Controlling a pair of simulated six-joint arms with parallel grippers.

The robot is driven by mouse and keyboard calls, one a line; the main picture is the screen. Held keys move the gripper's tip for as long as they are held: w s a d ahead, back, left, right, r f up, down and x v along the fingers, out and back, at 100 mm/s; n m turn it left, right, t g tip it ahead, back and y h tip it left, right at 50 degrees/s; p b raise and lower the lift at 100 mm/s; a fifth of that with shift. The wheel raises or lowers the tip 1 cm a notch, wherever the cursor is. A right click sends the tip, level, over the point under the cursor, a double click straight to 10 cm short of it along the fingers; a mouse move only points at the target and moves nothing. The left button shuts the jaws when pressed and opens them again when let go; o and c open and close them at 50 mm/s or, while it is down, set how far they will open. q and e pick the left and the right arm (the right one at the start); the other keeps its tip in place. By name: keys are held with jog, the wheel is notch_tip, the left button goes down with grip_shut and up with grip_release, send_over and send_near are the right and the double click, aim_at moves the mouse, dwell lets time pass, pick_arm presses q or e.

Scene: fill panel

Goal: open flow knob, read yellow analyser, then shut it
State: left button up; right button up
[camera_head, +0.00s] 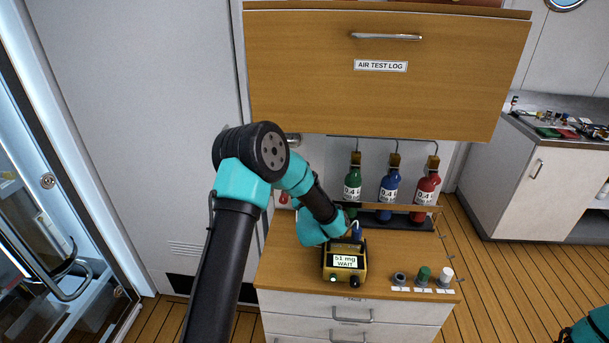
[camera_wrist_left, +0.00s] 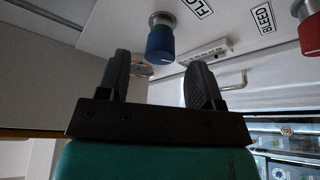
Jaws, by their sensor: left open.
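The yellow analyser (camera_head: 358,272) stands on the wooden counter in the head view; its screen reads "51 mg WAIT" and a small green light shows at its lower left. The blue flow knob (camera_wrist_left: 160,42) is on a pale panel in the left wrist view, beside a partly cut-off label starting "FLO". My left gripper (camera_wrist_left: 158,72) is open, its two dark fingers apart on either side below the knob, with nothing between them. In the head view my left arm hides the gripper and the knob area. My right gripper is not in view.
A red knob (camera_wrist_left: 310,32) sits by the "BLEED" label (camera_wrist_left: 279,19). A wooden "AIR TEST LOG" flap (camera_head: 300,90) overhangs.

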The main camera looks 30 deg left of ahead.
pick_arm(q)
jog(key=shift+v, duration=1.5)
